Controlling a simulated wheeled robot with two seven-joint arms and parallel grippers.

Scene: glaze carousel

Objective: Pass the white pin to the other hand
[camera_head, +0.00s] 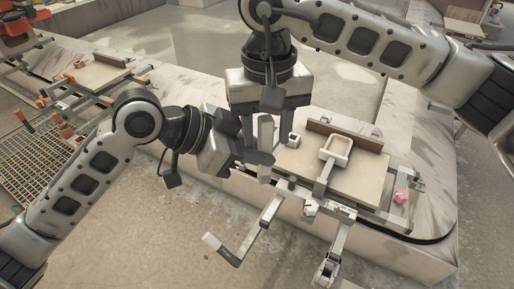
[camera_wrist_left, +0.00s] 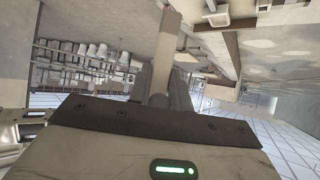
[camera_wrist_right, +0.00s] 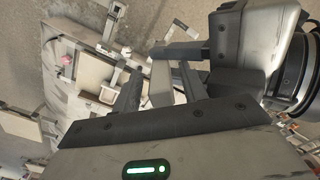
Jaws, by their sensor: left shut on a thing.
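The white pin (camera_head: 266,132) is a pale upright bar in the head view. My left gripper (camera_head: 262,161) is shut on its lower part. The pin also rises from the left jaws in the left wrist view (camera_wrist_left: 164,55). My right gripper (camera_head: 265,128) points down from above, its two fingers apart on either side of the pin. In the right wrist view the pin (camera_wrist_right: 161,83) stands between the open right fingers (camera_wrist_right: 160,88), with gaps visible on both sides. The part inside the left jaws is hidden.
A board (camera_head: 345,183) with a small square tray (camera_head: 336,149) and a white cube (camera_head: 294,140) lies just right of the grippers. A pink lump (camera_head: 401,195) sits farther right. A crank handle (camera_head: 228,250) sticks out below. A metal grate (camera_head: 45,165) lies at the left.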

